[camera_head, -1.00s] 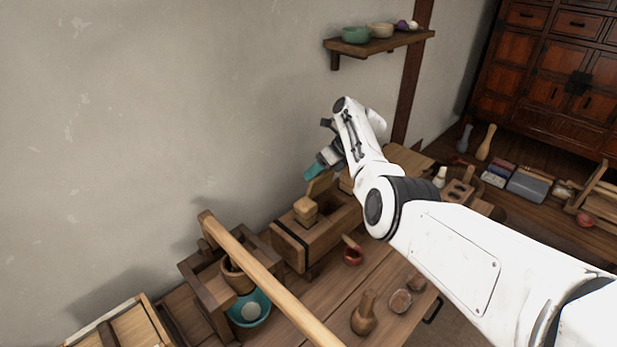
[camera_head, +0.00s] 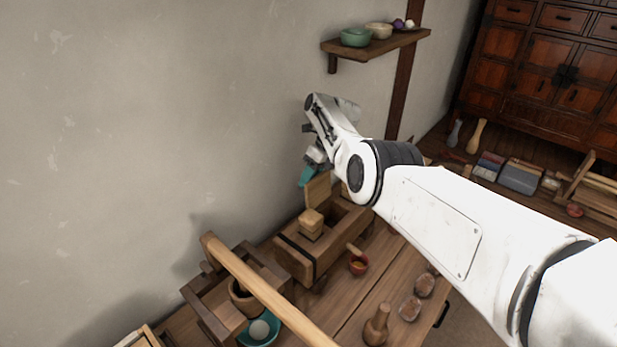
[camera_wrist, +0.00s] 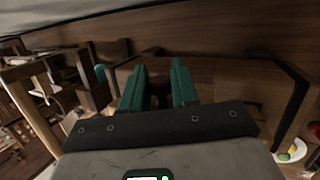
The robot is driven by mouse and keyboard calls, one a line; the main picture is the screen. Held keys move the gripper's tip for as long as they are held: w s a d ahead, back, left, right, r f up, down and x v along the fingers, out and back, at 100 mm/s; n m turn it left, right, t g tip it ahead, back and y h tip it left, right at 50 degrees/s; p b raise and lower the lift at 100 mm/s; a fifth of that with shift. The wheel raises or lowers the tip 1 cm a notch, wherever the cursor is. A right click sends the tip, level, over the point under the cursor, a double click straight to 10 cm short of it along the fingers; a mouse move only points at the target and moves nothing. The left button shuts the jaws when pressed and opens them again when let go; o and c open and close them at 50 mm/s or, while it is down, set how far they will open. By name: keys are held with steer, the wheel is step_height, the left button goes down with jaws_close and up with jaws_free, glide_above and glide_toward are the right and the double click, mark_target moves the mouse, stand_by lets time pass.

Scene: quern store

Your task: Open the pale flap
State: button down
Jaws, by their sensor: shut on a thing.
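The pale flap (camera_head: 318,190) is a light wooden board that stands raised, tilted up at the far end of a long wooden box (camera_head: 300,258) with a dark band. My gripper (camera_head: 307,175), with teal fingertips, is at the flap's upper left edge, close to the wall. In the wrist view the two teal fingers of my gripper (camera_wrist: 157,88) stand slightly apart with something dark between them. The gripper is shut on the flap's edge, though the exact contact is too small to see. My arm hides the far right end of the box.
A wooden block (camera_head: 311,222) stands on the box. A long pale beam (camera_head: 265,285) crosses the front left. The plastered wall (camera_head: 150,130) is close behind the gripper, and a shelf (camera_head: 375,45) with bowls hangs above.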

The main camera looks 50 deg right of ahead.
steer(key=shift+w+r, duration=0.1)
steer(key=shift+w, duration=0.05)
steer(key=c, duration=1)
jaws_free()
steer(key=shift+o, duration=0.2)
steer(key=v, duration=1)
steer(key=shift+d+r, duration=0.15)
steer(key=shift+r, duration=0.1)
